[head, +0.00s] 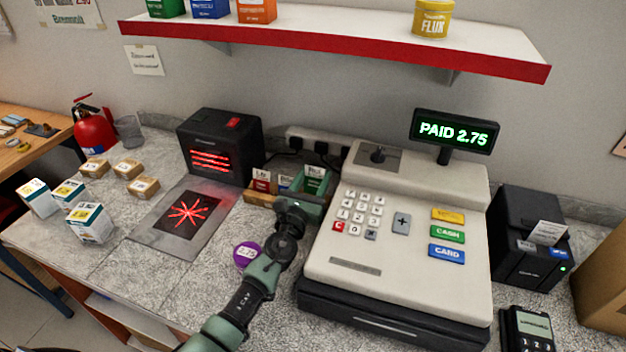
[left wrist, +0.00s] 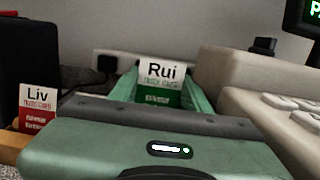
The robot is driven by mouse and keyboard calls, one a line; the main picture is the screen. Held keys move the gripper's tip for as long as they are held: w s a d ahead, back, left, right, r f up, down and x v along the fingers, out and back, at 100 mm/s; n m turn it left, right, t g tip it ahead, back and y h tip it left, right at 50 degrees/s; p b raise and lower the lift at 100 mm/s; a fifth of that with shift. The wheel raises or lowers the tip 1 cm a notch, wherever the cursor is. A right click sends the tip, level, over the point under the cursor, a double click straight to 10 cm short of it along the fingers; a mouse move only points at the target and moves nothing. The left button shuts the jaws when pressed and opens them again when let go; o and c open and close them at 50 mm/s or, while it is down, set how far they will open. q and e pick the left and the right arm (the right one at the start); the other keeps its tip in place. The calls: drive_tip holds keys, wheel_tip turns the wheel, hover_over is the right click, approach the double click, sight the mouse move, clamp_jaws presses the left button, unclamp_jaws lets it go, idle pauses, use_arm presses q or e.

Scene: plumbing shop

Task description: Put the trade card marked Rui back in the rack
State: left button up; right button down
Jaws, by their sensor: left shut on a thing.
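The Rui trade card (left wrist: 161,88), white on top with a green lower part, stands upright between the two green fingers of my left gripper (left wrist: 160,90). In the head view the left gripper (head: 312,184) is shut on this card (head: 315,175) at the right part of the wooden rack (head: 257,199). The Liv card (left wrist: 38,105), white and red, stands at the left of the rack (left wrist: 12,146); it also shows in the head view (head: 262,179). The gripper hides the rack below the Rui card, so I cannot tell whether the card touches it. My right gripper is out of view.
The cash register (head: 400,240) stands close on the right of my left gripper. A black scanner box (head: 220,145) stands behind left, with a scan plate (head: 170,243) before it. A purple round tag (head: 247,254) lies by my arm. Small boxes (head: 90,222) stand at left.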

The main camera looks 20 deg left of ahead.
sight(313, 192)
use_arm(q)
drive_tip(key=shift+f+b, duration=2.1)
drive_tip(key=shift+f, duration=0.25)
drive_tip(key=o, duration=1.4)
drive_tip(key=shift+c, duration=0.2)
drive_tip(key=shift+s, duration=0.1)
drive_tip(key=s, duration=0.5)
drive_tip(key=s+p, duration=0.1)
drive_tip(key=s, duration=0.1)
drive_tip(key=shift+s+a+f, duration=0.1)
drive_tip(key=shift+s+f, duration=0.25)
drive_tip(key=shift+f, duration=0.05)
drive_tip(key=shift+r, duration=0.1)
